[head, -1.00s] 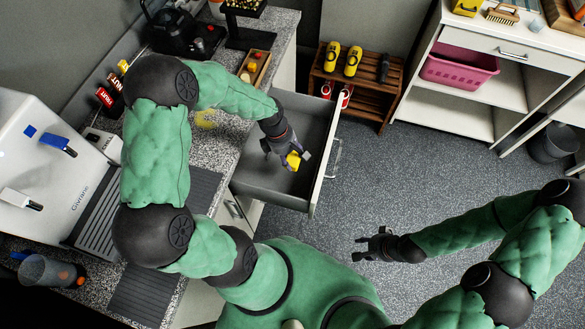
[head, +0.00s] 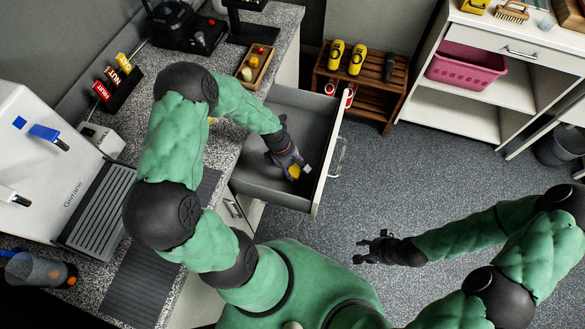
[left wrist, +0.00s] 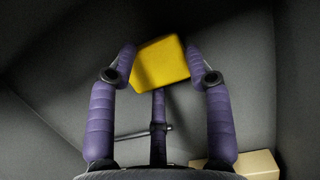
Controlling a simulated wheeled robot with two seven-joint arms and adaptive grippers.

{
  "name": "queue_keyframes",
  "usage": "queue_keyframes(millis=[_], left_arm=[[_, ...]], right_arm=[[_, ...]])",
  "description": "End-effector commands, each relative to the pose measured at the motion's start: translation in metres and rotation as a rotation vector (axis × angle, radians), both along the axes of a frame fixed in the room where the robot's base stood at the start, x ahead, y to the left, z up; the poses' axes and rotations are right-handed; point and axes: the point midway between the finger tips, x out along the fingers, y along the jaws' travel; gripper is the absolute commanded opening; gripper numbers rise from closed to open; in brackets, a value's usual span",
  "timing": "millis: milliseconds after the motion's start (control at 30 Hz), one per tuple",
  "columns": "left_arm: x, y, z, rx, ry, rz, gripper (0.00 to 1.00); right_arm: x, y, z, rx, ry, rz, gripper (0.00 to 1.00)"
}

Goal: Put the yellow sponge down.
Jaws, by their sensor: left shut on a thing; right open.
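The yellow sponge (head: 294,171) is between the fingers of my left gripper (head: 288,162), which is shut on it. In the head view, the gripper is low inside the open grey drawer (head: 262,183), and the fingers partly cover the sponge. In the left wrist view, the sponge (left wrist: 160,63) shows as a yellow block between the two purple fingertips. I cannot tell whether it touches the drawer floor. My right gripper (head: 372,246) is open and empty above the grey carpet, at the lower middle right.
A pale block (left wrist: 258,165) lies in the drawer, at the bottom of the left wrist view. The speckled counter (head: 230,140) holds a wooden tray (head: 246,82) and a white machine (head: 50,150). A wooden rack (head: 372,95) stands beyond the drawer. The carpet is clear.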

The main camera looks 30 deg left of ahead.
Motion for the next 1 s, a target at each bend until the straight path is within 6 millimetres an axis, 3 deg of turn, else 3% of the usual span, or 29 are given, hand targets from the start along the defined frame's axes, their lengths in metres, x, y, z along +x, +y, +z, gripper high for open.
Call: queue_keyframes(millis=[200,233,300,733,1000], left_arm=[[0.000,0.000,-0.001,0.000,-0.001,0.000,0.20],[0.000,0.000,-0.001,0.000,-0.001,0.000,0.56],[0.000,0.000,0.000,0.000,-0.001,0.000,0.75],[0.000,0.001,0.005,0.000,-0.002,0.001,0.75],[-0.002,0.012,0.050,0.002,-0.005,0.003,0.75]], right_arm=[[0.000,0.000,0.000,0.000,0.000,0.000,0.43],[0.000,0.000,0.000,0.000,0.000,0.000,0.43],[0.000,0.000,0.000,0.000,0.000,0.000,0.43],[0.000,0.000,0.003,0.000,0.000,0.000,0.43],[0.000,0.000,0.019,0.000,0.000,0.000,0.43]])
